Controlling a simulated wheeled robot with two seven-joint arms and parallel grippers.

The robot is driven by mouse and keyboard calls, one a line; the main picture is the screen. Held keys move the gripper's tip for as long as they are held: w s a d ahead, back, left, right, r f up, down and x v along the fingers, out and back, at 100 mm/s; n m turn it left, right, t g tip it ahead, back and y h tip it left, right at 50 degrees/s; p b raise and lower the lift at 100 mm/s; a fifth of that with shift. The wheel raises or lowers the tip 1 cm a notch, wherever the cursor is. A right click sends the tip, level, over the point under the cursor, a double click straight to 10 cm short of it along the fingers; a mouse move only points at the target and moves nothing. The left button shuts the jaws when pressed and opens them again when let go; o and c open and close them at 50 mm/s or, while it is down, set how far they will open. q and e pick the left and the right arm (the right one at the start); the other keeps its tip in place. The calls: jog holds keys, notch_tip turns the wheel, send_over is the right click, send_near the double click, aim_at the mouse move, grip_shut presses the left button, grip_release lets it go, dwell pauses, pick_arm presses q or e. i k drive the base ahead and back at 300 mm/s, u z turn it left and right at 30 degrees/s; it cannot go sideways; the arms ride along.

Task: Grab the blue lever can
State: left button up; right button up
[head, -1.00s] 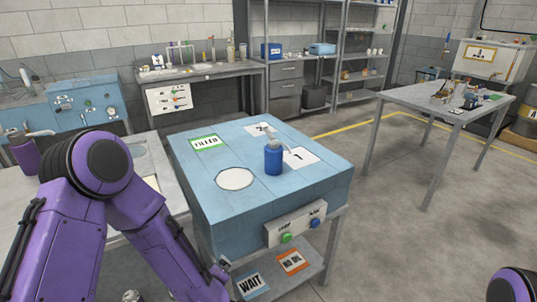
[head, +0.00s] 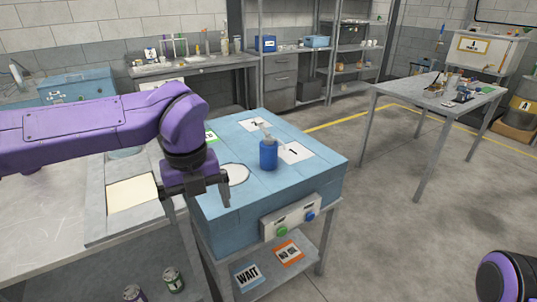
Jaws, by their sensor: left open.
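The blue lever can (head: 268,154) stands upright on the light blue bench top (head: 310,178), beside a white card marked 1 (head: 295,152). A pale lever or spout shows at its top. My left gripper (head: 198,206) points down at the left edge of the blue bench, left of the can and apart from it. It is open, with nothing seen between its fingers. Of my right arm only a purple joint shows at the bottom right corner; its gripper is out of view.
A white disc (head: 235,174) lies on the bench between gripper and can. A front panel (head: 290,217) carries a green and a blue button. A grey table (head: 75,222) is at left, with two small cans on the floor or shelf below.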

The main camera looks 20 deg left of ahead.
aim_at(268, 147)
jog(key=i, duration=1.5)
